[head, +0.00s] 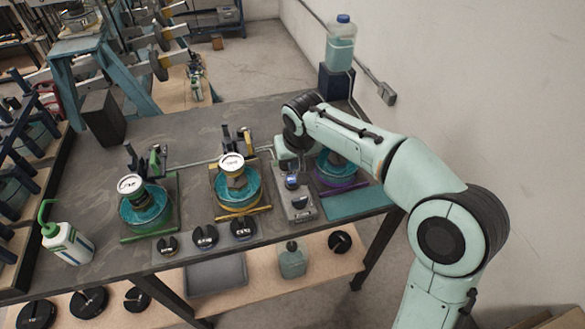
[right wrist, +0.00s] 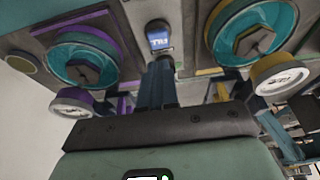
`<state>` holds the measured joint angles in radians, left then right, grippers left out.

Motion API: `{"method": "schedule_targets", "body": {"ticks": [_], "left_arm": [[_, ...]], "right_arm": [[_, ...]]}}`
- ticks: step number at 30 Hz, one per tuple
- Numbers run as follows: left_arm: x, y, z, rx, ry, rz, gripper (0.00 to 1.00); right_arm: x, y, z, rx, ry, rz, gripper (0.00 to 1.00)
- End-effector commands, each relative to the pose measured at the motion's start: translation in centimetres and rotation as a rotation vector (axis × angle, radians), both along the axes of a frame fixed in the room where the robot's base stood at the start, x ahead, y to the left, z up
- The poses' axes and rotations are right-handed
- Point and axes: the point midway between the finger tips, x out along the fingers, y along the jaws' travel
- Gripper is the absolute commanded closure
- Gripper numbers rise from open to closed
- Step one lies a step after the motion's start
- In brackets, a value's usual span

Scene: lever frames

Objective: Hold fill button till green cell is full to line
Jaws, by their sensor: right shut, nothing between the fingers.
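The green cell (head: 147,208) is a round teal basin on a green-edged base at the left of the bench, with a white dial (head: 130,184) above it. Its fill line and level are too small to read. The blue fill button (head: 292,181) tops a grey box (head: 299,203) right of the yellow cell; it also shows in the right wrist view (right wrist: 158,37). My right gripper (head: 291,169) is shut and empty, its fingertips (right wrist: 159,65) right by the button. I cannot tell whether they touch it. My left gripper is out of view.
The yellow cell (head: 238,193) and purple cell (head: 338,172) stand either side of the button box. A clear bottle of blue liquid (head: 341,50) stands behind on a dark block. A squeeze bottle (head: 68,244) and several dark slotted weights (head: 205,236) are near the front edge.

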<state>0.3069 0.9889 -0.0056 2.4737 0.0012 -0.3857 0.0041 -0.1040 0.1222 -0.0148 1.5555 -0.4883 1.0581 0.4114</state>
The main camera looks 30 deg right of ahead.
Motion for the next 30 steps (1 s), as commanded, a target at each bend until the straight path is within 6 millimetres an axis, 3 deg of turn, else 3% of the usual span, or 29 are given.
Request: {"method": "schedule_targets", "body": {"ticks": [6, 12, 30], "left_arm": [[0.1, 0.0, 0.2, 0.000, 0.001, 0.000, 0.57], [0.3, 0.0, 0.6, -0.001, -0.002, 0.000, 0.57], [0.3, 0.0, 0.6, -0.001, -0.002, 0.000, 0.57]], "right_arm": [[-1.3, 0.5, 4.5, 0.001, -0.003, 0.003, 1.00], [-2.0, 0.7, 6.8, 0.001, -0.003, 0.005, 1.00], [-2.2, 0.7, 7.3, 0.001, -0.003, 0.005, 1.00]]}}
